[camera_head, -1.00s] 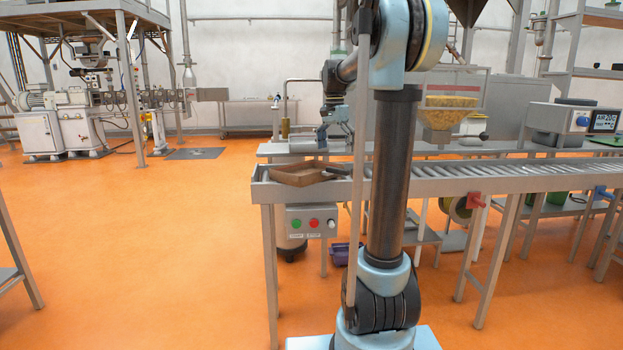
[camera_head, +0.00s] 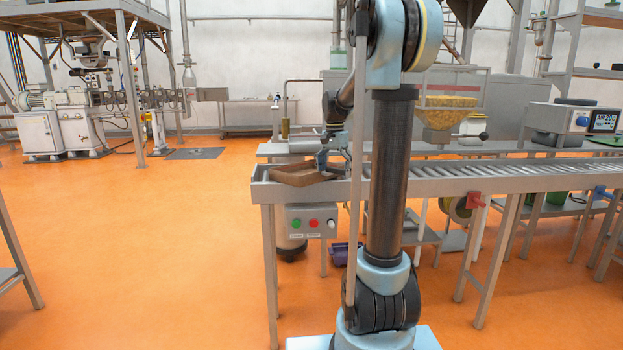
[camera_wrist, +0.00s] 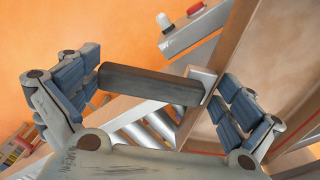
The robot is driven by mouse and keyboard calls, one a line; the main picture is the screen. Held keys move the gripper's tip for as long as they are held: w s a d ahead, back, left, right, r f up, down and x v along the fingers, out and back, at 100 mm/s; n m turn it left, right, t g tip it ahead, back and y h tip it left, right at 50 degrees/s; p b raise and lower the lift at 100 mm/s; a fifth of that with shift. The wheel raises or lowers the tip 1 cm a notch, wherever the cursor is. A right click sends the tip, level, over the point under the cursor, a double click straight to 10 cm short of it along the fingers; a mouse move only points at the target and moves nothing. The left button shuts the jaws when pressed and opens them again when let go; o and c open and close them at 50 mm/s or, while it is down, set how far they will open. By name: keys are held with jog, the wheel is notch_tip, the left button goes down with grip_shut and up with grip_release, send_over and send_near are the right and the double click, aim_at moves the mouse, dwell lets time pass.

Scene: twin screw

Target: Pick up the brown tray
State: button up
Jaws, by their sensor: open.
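The brown tray (camera_head: 298,178) lies on the left end of the roller conveyor. In the wrist view its brown floor and wall (camera_wrist: 262,65) fill the right side. A dark bar-shaped handle (camera_wrist: 150,85) sticks out from a pale bracket on the tray's wall. My gripper (camera_wrist: 152,92) is open, with blue-padded fingers to the left and right. The handle lies across the view between the fingers, its free end near the left finger. The right finger overlaps the tray wall in view; I cannot tell whether it touches. In the head view my gripper (camera_head: 322,161) is at the tray's right end.
The roller conveyor (camera_head: 450,179) runs right from the tray. A control box with green and red buttons (camera_head: 311,221) hangs below its left end. A hopper with yellow pellets (camera_head: 449,110) stands behind. Orange floor (camera_head: 130,240) is clear to the left.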

jog(key=c, duration=1.2)
